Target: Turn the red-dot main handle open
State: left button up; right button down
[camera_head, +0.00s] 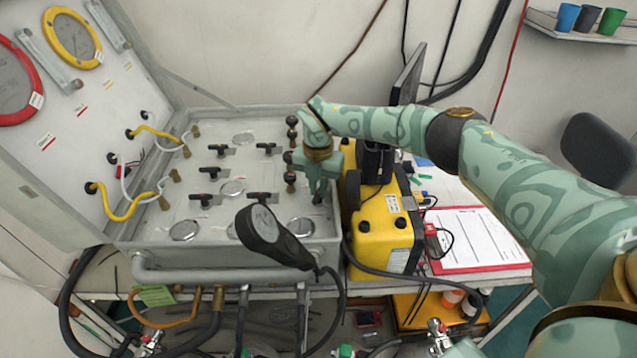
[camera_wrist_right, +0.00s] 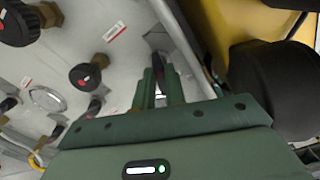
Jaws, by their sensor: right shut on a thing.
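The air panel (camera_head: 150,228) is a grey open case with several black handles on its face, some with red marks. My right gripper (camera_head: 318,192) reaches down at the panel's right edge, fingers pointing at its face. In the right wrist view the gripper (camera_wrist_right: 160,92) is shut on a dark handle (camera_wrist_right: 159,62), partly hidden between the fingers. Whether this handle bears a red dot cannot be seen. Black round knobs with red dots, one nearer (camera_wrist_right: 85,76) and one at the top left (camera_wrist_right: 16,24), stand beside it, apart from the fingers. My left gripper is out of view.
A yellow machine (camera_head: 378,232) stands close against the panel's right side. A black handheld unit (camera_head: 268,235) hangs over the front edge. Yellow hoses (camera_head: 124,213) run to the raised lid on the left. A red clipboard (camera_head: 475,240) lies at right.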

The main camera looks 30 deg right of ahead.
aim_at(318, 192)
jog(key=shift+r+n+p, duration=0.1)
jog(key=shift+n+p, duration=0.25)
jog(key=shift+n, duration=1.55)
jog(key=c, duration=1.5)
grip_release()
jog(key=shift+o, duration=0.2)
notch_tip(318, 192, up, 16)
jog(key=shift+p, duration=0.35)
jog(key=shift+r, duration=0.1)
